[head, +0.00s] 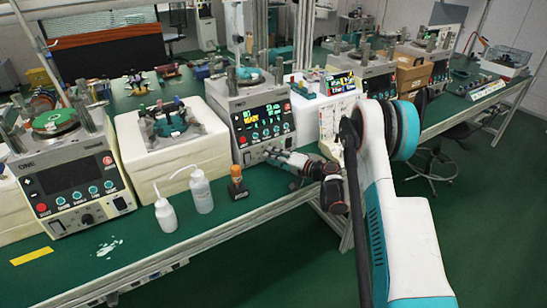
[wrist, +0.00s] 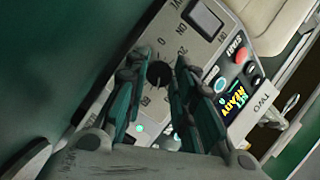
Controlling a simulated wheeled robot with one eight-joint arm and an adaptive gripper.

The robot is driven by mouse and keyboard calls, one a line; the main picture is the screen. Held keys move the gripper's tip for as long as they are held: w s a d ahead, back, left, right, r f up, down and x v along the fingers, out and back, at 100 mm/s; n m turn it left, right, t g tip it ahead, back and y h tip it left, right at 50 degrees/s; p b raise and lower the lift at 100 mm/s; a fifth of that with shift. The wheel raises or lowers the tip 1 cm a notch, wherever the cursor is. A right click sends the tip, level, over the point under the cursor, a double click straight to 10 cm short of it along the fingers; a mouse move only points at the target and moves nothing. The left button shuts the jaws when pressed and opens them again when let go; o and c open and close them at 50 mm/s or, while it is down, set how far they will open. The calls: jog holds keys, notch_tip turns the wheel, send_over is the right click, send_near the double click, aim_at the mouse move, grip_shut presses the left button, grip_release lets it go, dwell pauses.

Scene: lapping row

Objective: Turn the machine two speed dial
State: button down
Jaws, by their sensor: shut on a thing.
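Machine two (head: 238,107) stands on the green bench in the head view, with a lit display and buttons on its front panel. In the head view my gripper (head: 270,153) is at the machine's lower front, and the dial is hidden there.
An amber bottle (head: 237,184) and two white squeeze bottles (head: 201,192) stand on the bench left of my gripper. Machine one (head: 70,175) is at the far left. A white unit (head: 333,115) stands close on the right.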

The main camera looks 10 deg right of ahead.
jog(key=shift+f+m+t+y, duration=0.1)
jog(key=shift+m+t+y, duration=0.2)
jog(key=shift+m, duration=0.6)
jog(key=c, duration=1.3)
grip_release()
jog(key=shift+c, duration=0.2)
jog(key=v, duration=1.2)
